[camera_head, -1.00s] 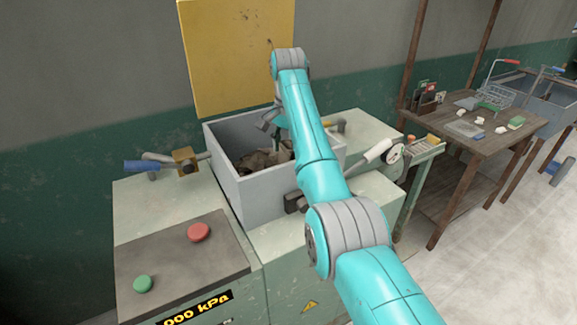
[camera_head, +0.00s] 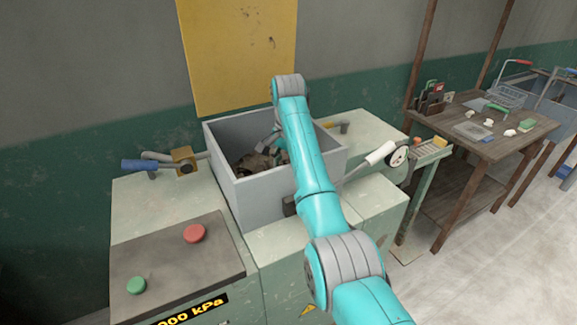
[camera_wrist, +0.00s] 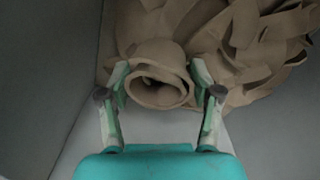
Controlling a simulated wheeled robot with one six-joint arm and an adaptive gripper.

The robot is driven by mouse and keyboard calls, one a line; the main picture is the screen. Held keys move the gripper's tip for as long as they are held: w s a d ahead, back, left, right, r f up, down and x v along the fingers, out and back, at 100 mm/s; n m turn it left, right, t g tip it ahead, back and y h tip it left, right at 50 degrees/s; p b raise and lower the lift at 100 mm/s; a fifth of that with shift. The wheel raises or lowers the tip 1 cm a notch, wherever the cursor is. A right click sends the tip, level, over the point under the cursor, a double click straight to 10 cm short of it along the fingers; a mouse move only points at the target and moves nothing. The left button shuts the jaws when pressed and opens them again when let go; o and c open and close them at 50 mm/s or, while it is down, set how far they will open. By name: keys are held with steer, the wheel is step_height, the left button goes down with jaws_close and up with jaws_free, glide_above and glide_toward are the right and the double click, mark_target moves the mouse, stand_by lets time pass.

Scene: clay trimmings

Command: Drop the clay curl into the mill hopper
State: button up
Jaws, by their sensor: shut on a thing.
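My gripper (camera_wrist: 160,92) is shut on the clay curl (camera_wrist: 158,57), a brown, hollow, rolled piece with its open end facing the wrist camera. One finger presses on each side of it. The curl is inside the grey, open-topped mill hopper (camera_head: 236,186), close to a heap of brown clay trimmings (camera_wrist: 250,40). I cannot tell whether the curl touches the heap. In the head view my arm covers the right part of the hopper's inside, and the gripper is mostly hidden behind the arm and hopper wall.
The hopper's walls rise around my gripper, with bare floor near it in the wrist view. The machine top carries a blue-handled lever (camera_head: 140,165), a white-handled lever (camera_head: 381,153), a red button (camera_head: 195,233) and a green button (camera_head: 136,285). A wooden table (camera_head: 495,148) stands at right.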

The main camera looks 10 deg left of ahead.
steer(key=shift+f, duration=0.45)
steer(key=o, duration=1.3)
steer(key=shift+o, duration=0.2)
steer(key=shift+r, duration=0.1)
